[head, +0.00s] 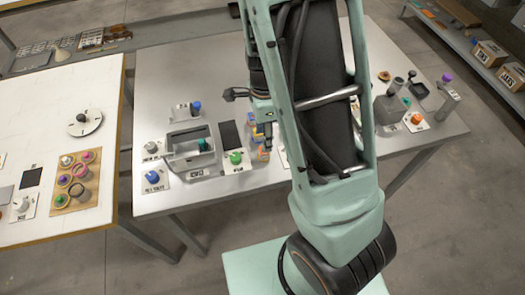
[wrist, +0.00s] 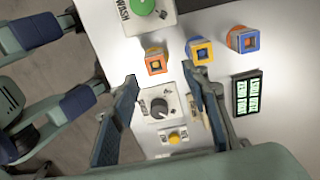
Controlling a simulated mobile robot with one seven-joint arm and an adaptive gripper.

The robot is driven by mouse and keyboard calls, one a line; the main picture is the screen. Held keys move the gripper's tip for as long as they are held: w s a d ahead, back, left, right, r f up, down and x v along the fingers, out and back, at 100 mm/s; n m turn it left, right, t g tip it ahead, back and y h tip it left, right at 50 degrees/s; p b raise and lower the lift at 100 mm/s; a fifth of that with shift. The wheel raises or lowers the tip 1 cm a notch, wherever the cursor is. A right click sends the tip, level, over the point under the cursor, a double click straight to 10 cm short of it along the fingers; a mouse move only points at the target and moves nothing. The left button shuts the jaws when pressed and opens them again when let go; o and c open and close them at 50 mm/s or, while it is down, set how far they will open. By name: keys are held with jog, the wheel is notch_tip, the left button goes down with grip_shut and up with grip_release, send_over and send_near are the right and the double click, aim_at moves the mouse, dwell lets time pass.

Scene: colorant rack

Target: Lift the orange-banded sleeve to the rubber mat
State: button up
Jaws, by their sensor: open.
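Three small square sleeves stand in a row in the wrist view. The left one (wrist: 155,60) is mostly orange, the middle one (wrist: 202,52) is blue and yellow, and the right one (wrist: 242,39) is blue with orange. I cannot tell for sure which is the orange-banded sleeve. My gripper (wrist: 163,78) is open and empty, its fingers pointing toward the left and middle sleeves, touching neither as far as I can tell. A black rectangle, probably the rubber mat (head: 230,135), lies left of the sleeves in the head view. My arm hides part of the table.
A white plate with a dark dial (wrist: 158,106) and a yellow button (wrist: 174,137) show between my fingers. A green-knobbed plate marked WASH (wrist: 145,8) is beyond the sleeves. A black-framed green display (wrist: 247,93) lies right. A grey bin (head: 190,150) stands left of the mat.

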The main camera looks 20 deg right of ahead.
jog(key=f, duration=0.6)
jog(key=shift+s+f+b, duration=0.3)
jog(key=shift+s+f, duration=0.05)
jog(key=c, duration=0.9)
